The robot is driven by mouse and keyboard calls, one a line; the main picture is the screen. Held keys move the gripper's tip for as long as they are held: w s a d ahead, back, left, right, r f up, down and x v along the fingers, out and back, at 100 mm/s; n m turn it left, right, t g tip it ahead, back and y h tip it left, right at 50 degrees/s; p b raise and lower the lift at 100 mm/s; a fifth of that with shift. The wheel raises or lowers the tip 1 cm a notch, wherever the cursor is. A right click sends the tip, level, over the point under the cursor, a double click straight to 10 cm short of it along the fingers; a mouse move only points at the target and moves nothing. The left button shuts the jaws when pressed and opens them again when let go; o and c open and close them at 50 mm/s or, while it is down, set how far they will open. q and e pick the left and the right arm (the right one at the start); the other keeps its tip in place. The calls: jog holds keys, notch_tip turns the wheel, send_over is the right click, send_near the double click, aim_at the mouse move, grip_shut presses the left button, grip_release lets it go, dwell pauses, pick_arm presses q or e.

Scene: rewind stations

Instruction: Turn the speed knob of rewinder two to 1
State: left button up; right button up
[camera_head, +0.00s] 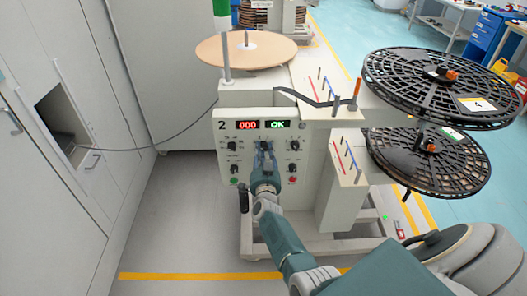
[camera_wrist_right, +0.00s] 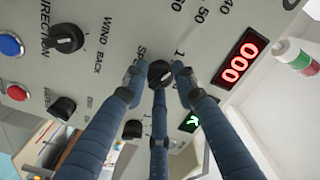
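The control panel (camera_head: 222,160) of the rewinder marked 2 faces me, with a red 000 display (camera_head: 247,125) and a green OK display (camera_head: 277,124). My right gripper (camera_head: 264,147) is at the middle knob of the upper row. In the right wrist view the black speed knob (camera_wrist_right: 160,72) sits between the spread blue fingers of this gripper (camera_wrist_right: 160,80), beside lettering that starts with SPE. The fingers are around it with gaps at both sides; contact of the lower finger cannot be told. The knob's pointer setting is not readable. My left gripper is not in view.
Other black knobs flank it, including a direction knob (camera_wrist_right: 66,38), with a blue button (camera_wrist_right: 10,44) and a red button (camera_wrist_right: 17,93) near it. Black reels (camera_head: 440,88) stand out at the right. A tan disc (camera_head: 215,52) lies on top. Grey cabinets (camera_head: 50,215) line the left.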

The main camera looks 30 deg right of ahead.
jog(key=shift+o, duration=1.4)
jog(key=shift+d, duration=0.1)
jog(key=shift+s, duration=0.1)
jog(key=v, duration=0.7)
